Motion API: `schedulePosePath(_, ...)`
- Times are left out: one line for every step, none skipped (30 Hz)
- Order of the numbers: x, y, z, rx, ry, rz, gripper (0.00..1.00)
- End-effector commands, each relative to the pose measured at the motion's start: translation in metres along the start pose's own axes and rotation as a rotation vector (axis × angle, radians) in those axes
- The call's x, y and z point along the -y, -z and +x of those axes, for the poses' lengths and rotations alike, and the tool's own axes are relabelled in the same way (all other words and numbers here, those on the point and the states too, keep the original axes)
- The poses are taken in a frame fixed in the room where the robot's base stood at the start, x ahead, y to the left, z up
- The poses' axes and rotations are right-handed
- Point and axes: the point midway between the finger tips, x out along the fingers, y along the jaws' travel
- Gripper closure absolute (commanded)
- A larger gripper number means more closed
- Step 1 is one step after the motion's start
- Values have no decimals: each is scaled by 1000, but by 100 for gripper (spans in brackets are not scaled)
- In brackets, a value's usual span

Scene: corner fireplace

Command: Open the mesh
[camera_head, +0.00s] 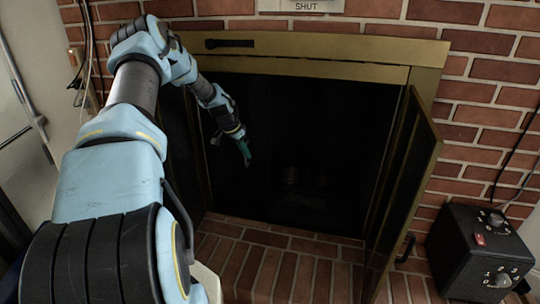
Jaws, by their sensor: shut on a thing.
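The brass-framed fireplace (428,50) stands ahead with its dark opening in the middle of the view. The mesh (258,112) hangs inside it as a dark, faint sheet, and its edges are hard to make out. My arm reaches in from the left. My gripper (245,158) is at the left part of the opening, pointing down, and is shut on the mesh. The exact spot of contact is too dark to see.
The right glass door (408,180) stands swung outward, and another door panel (184,140) is at the left behind my arm. A brick hearth (270,262) lies in front. A black box with dials (465,252) stands at the lower right. Brick wall surrounds the fireplace.

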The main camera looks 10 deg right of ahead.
Motion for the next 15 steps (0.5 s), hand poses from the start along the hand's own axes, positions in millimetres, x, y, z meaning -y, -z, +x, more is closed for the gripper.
schedulePosePath(14, -9, -3, 0, 3, -6, 100)
schedulePosePath(21, -13, -5, -1, 3, -4, 100)
schedulePosePath(29, -18, -6, 0, 2, -4, 100)
schedulePosePath(35, -21, -8, -1, 3, -3, 100)
schedulePosePath(40, -24, -10, -1, 3, -3, 100)
schedulePosePath(46, -28, -11, 0, 3, -2, 100)
schedulePosePath(51, -31, -13, -1, 3, -2, 100)
schedulePosePath(55, -34, -13, 0, 2, -3, 100)
schedulePosePath(59, -37, -14, 0, 2, -2, 100)
schedulePosePath(62, -38, -16, 0, 2, -1, 100)
schedulePosePath(65, -40, -16, 0, 2, -1, 100)
schedulePosePath(68, -42, -17, 0, 2, -1, 100)
schedulePosePath(70, -43, -18, 0, 2, -1, 100)
schedulePosePath(72, -44, -19, 0, 2, -1, 100)
schedulePosePath(74, -45, -19, 0, 2, 0, 100)
